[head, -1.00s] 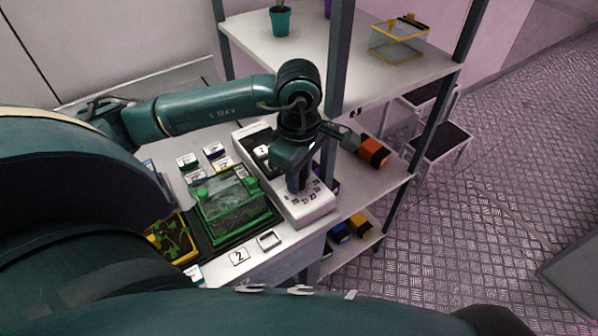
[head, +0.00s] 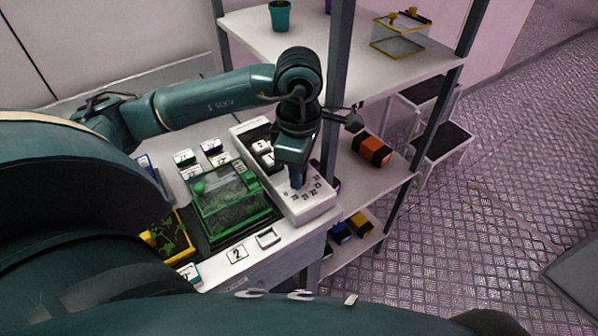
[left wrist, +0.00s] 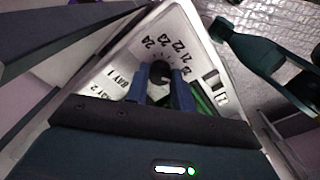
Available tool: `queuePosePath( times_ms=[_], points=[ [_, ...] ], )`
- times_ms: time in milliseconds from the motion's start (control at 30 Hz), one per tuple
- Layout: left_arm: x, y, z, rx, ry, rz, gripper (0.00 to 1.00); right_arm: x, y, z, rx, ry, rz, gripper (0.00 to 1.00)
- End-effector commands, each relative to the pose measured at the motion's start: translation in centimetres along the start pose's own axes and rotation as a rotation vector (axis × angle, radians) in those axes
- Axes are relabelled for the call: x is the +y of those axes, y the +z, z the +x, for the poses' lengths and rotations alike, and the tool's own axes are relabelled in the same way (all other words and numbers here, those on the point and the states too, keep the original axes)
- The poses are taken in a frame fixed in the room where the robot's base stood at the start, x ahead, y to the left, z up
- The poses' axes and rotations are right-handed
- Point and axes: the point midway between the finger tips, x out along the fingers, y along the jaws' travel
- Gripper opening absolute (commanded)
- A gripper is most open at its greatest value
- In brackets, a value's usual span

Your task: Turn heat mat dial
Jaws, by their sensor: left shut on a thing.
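The heat mat dial (left wrist: 158,71) is a dark round knob on the white control box (head: 312,210), inside a ring of printed numbers such as 21, 22, 23 and 24. My left gripper (head: 297,184) points down onto the box's front face part. In the left wrist view its two blue fingers (left wrist: 160,82) are shut on the dial, one on each side. In the head view the fingers hide the dial, so its pointer setting cannot be read. My right gripper is not in view.
Numbered cards (head: 237,254) lie nearby. A shelf post (head: 340,70) rises close to my left wrist. An orange-and-black item (head: 371,148) sits on the shelf to the right.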

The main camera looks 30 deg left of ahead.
Motion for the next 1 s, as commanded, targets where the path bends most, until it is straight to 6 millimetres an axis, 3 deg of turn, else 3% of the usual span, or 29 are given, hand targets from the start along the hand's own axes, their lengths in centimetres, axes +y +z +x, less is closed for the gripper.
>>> queuePosePath(
  times_ms=[400,933,967,1000],
  points=[
    [0.02,0.0,0.04,-0.001,0.002,-0.202,0.01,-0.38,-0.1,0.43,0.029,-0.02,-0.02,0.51],
    [0.02,-0.01,-0.06,0.0,0.001,-0.231,0.01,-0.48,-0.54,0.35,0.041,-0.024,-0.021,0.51],
    [0.02,-0.01,-0.06,0.0,0.001,-0.231,0.26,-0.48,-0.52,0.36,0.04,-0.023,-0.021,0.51],
    [0.02,-0.01,-0.05,0.0,0.001,-0.231,0.29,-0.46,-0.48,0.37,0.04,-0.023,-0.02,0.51]
  ],
)
